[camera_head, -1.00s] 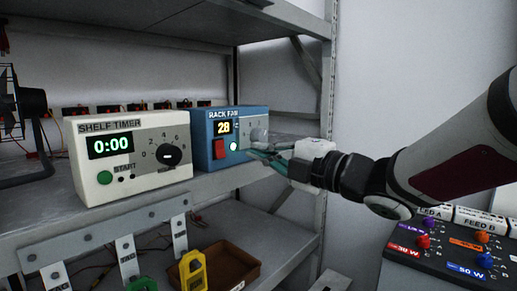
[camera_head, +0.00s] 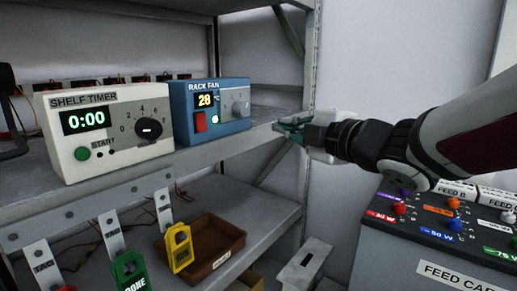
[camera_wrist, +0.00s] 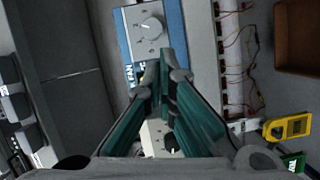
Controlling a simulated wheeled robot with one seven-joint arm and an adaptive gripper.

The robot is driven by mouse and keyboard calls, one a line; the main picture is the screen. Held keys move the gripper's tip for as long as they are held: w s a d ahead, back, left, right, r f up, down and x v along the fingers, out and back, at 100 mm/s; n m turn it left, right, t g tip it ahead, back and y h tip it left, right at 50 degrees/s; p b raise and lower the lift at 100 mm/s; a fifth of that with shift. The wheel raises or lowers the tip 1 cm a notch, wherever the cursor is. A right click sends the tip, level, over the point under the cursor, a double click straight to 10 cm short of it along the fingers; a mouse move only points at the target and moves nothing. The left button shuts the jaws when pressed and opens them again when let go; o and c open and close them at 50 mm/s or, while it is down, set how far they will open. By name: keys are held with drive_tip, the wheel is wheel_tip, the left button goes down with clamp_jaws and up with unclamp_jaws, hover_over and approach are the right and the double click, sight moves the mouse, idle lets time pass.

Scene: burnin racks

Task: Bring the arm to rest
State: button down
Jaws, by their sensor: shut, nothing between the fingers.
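My gripper (camera_head: 283,126) is at the right in the head view, at the end of my arm reaching in from the right edge. It is just right of the blue rack fan box (camera_head: 210,112) and apart from it. In the wrist view the green fingers (camera_wrist: 163,72) are shut with nothing between them. The rack fan box shows 28, with a red switch, a lit green lamp and a grey knob (camera_head: 240,104); its knob also shows in the wrist view (camera_wrist: 152,27). The white shelf timer (camera_head: 106,130) reads 0:00.
Metal shelves carry both boxes. Below are a brown tray (camera_head: 222,240), a yellow tag (camera_head: 179,246) and a green tag (camera_head: 130,270). A feed panel with coloured knobs (camera_head: 440,222) stands at the lower right, under my arm. A shelf post (camera_head: 311,60) is close to my gripper.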

drive_tip(key=s+d+f+m+g+h, duration=0.2)
drive_tip(key=s+d+f+m+h, duration=0.35)
drive_tip(key=d+m, duration=0.25)
drive_tip(key=s+d+f+m+g+h, duration=0.2)
drive_tip(key=s+d+f+m+h, duration=0.2)
drive_tip(key=s+d+m+h, duration=0.25)
drive_tip(key=s+f+m+g+y, duration=0.1)
drive_tip(key=s+f+m+g, duration=0.35)
drive_tip(key=s, duration=0.75)
drive_tip(key=s+f+m+g+y, duration=0.2)
drive_tip(key=s+f+m+g, duration=0.25)
drive_tip(key=s, duration=0.65)
wheel_tip(320, 180, up, 18)
drive_tip(key=a+t+p, duration=0.1)
drive_tip(key=t+p, duration=0.1)
drive_tip(key=p, duration=1.4)
drive_tip(key=shift+n, duration=0.45)
